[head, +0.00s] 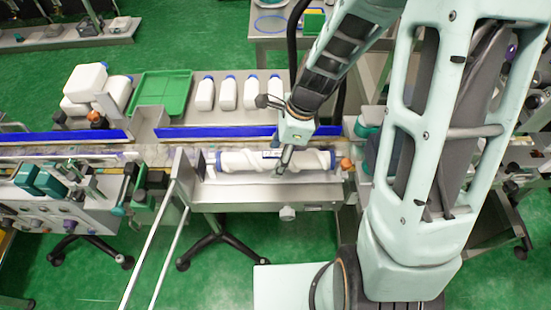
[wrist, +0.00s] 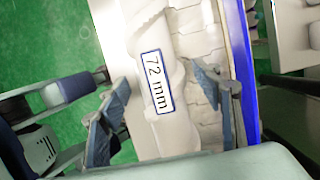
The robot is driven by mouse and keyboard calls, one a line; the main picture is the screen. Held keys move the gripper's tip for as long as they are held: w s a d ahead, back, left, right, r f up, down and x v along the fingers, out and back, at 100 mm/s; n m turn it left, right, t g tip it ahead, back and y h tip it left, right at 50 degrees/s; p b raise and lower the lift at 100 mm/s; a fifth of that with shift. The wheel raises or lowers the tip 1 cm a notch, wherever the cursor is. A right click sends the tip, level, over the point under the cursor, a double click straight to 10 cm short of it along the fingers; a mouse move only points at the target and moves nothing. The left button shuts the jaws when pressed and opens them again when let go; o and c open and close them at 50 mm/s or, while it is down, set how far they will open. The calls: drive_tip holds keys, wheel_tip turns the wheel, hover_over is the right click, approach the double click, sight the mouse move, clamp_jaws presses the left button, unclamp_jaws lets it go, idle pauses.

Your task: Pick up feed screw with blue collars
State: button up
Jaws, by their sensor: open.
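The feed screw with blue collars (head: 248,161) is a white spiral screw lying lengthwise along the near side of the conveyor in the head view. Blue collars show near its ends. My gripper (head: 283,163) is over its middle, pointing down. In the wrist view, the white screw body (wrist: 178,128) carries a label reading "72 mm" (wrist: 157,82). My open gripper (wrist: 168,110) has one blue-grey finger on each side of the screw. I cannot tell whether either finger touches it. The collars are not clear in the wrist view.
Several white bottles with blue caps (head: 228,94) stand behind the blue guide rail (head: 215,132). A green tray (head: 160,95) lies left of them. A metal frame bar (head: 178,205) is at left.

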drive_tip(key=shift+c, duration=0.4)
drive_tip(key=c, duration=1.5)
clamp_jaws()
drive_tip(key=shift+w, duration=0.1)
